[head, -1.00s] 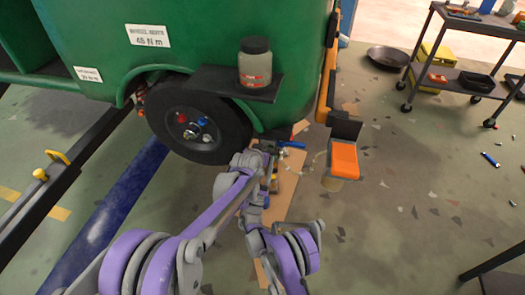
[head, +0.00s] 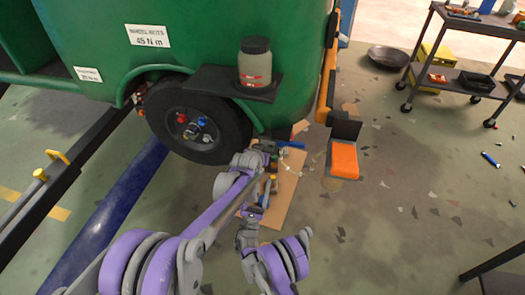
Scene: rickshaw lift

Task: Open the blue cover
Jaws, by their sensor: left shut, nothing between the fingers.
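A blue part (head: 293,144), which may be the blue cover, shows low beside the green vehicle body, right of the wheel. It is small, and I cannot tell whether it is open or shut. My left gripper (head: 270,149) is shut and empty just left of the blue part; I cannot tell whether they touch. My right arm comes up from below, and its gripper (head: 268,184) is small and partly hidden below the left one. Its jaws cannot be made out.
The green vehicle (head: 205,45) has a black wheel (head: 165,115) with small coloured caps. A jar (head: 254,62) stands on its black shelf (head: 215,82). An orange-topped box (head: 344,160) with a raised black panel stands right. A tool cart (head: 460,84) is far right. Floor between is mostly clear.

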